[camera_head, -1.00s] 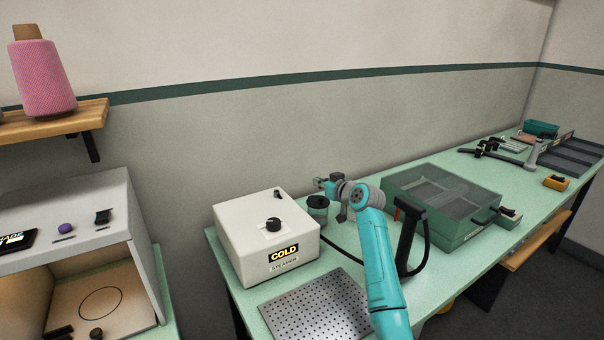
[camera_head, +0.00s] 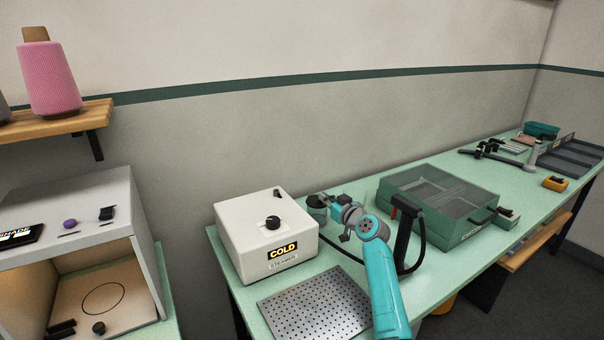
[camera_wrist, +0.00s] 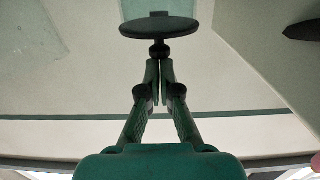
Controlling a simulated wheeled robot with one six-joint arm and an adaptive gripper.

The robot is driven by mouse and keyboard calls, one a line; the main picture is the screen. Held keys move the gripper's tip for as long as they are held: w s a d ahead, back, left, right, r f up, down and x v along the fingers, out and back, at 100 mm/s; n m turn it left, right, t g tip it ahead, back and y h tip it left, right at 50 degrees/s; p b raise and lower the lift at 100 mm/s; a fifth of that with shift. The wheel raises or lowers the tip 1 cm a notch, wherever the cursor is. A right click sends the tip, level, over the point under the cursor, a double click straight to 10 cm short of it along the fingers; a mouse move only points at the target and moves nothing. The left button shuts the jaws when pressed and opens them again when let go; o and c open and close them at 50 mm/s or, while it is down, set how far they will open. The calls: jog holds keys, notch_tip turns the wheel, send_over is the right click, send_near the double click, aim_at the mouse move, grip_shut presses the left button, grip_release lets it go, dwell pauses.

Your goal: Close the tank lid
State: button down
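The tank (camera_head: 317,215) is a small dark green cylinder on the bench, just right of the white steamer box. In the wrist view, a dark round disc that looks like the tank lid (camera_wrist: 160,29) shows at a steep slant, with a small round black knob towards me. My gripper (camera_wrist: 160,63) has its two fingers together, tips right at the knob; whether they touch it I cannot tell. In the head view my gripper (camera_head: 325,200) is at the tank's top right side and hides part of it. The lid's exact angle is unclear there.
The white steamer (camera_head: 265,238) marked COLD stands close on the left. A perforated metal plate (camera_head: 315,304) lies in front. A black upright handle with a cable (camera_head: 404,235) and a green clear-topped case (camera_head: 440,205) stand to the right. The wall is behind.

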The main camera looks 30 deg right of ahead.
jog(key=shift+s+f, duration=0.15)
jog(key=shift+f, duration=0.75)
jog(key=s+r, duration=0.2)
jog(key=s, duration=0.9)
jog(key=shift+s+d+r, duration=0.15)
jog(key=shift+s+r, duration=0.05)
jog(key=shift+s, duration=0.2)
jog(key=shift+s, duration=0.1)
